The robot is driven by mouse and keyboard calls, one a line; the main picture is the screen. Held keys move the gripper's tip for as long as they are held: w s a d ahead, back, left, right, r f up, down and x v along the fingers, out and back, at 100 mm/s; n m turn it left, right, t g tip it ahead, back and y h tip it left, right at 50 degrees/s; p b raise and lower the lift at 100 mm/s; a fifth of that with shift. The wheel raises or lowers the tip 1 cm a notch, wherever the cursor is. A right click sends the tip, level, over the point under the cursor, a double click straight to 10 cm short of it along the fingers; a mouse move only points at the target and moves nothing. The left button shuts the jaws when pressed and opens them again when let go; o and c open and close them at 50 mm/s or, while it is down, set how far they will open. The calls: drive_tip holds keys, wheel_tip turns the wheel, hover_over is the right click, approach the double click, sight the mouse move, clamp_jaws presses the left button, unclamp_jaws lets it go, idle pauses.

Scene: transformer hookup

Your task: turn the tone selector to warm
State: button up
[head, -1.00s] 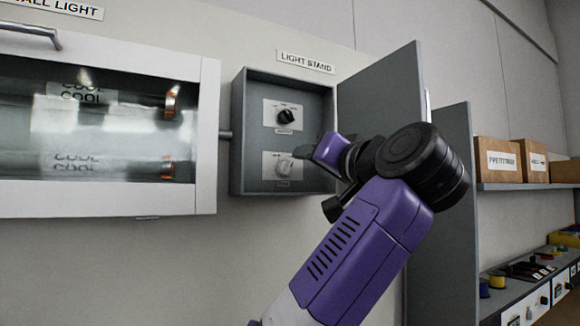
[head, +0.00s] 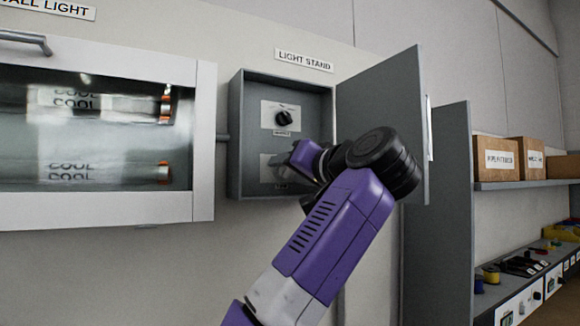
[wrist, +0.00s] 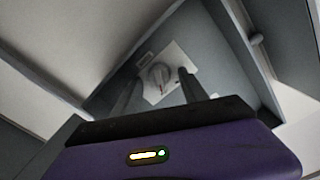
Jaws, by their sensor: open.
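The grey light stand box (head: 236,150) hangs open on the wall. Its upper plate carries a black knob (head: 283,118). A light-coloured lower plate (head: 266,168) sits below, and my gripper hides its knob in the head view. My gripper (head: 284,164) reaches into the box at the lower plate. In the wrist view my gripper (wrist: 158,88) is open, with one finger on each side of the knob; I cannot tell whether they touch it.
The box's open door (head: 382,130) stands right of my wrist. A wall light case (head: 205,130) with tubes marked COOL is at the left. Shelves with cardboard boxes (head: 500,158) are at the far right.

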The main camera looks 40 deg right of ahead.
clamp_jaws()
